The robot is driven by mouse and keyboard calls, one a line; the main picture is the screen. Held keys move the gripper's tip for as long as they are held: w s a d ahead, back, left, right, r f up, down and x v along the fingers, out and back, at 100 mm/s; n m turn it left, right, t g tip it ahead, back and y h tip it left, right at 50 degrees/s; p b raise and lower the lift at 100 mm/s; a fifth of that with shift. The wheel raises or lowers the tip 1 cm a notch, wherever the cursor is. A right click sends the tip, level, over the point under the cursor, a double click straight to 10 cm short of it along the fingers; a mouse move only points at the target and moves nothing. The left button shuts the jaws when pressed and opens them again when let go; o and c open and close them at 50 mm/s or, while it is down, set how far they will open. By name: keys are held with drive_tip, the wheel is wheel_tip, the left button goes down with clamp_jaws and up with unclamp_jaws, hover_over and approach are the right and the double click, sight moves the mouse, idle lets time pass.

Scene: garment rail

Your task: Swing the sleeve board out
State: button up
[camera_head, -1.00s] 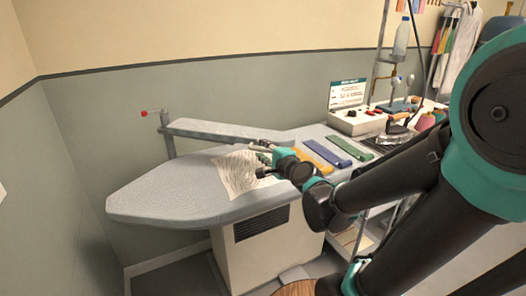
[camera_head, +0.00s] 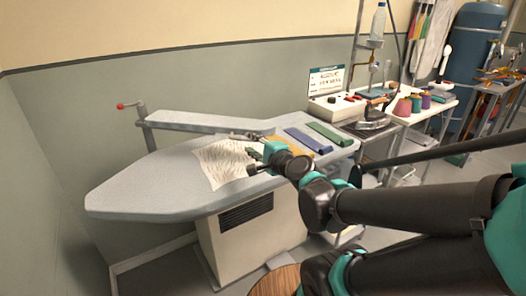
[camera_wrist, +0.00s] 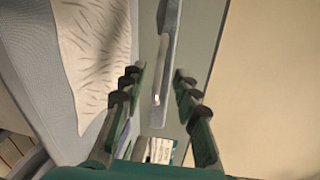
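The sleeve board (camera_head: 200,122) is a long, narrow grey board on a post with a red-knobbed lever (camera_head: 128,105) at the back left. It lies above the wide ironing board (camera_head: 140,188), along its back edge. My gripper (camera_head: 247,146) is at the front side of the sleeve board's right end. In the wrist view my gripper (camera_wrist: 157,90) is open, and the sleeve board (camera_wrist: 169,50) runs edge-on between its two fingers. Gaps show on both sides, so neither finger looks to touch it. In the head view the fingertips are small and partly hidden.
A patterned cloth (camera_head: 222,165) lies on the ironing board beneath my gripper. A blue bar (camera_head: 306,141) and a green bar (camera_head: 328,133) lie to the right, near an open box (camera_head: 335,106) and an iron (camera_head: 371,119). The ironing board's left part is bare.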

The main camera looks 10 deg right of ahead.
drive_tip(key=f+v, duration=0.1)
drive_tip(key=v, duration=0.5)
drive_tip(key=shift+s+r, duration=0.15)
drive_tip(key=shift+r, duration=0.35)
drive_tip(key=shift+d, duration=0.1)
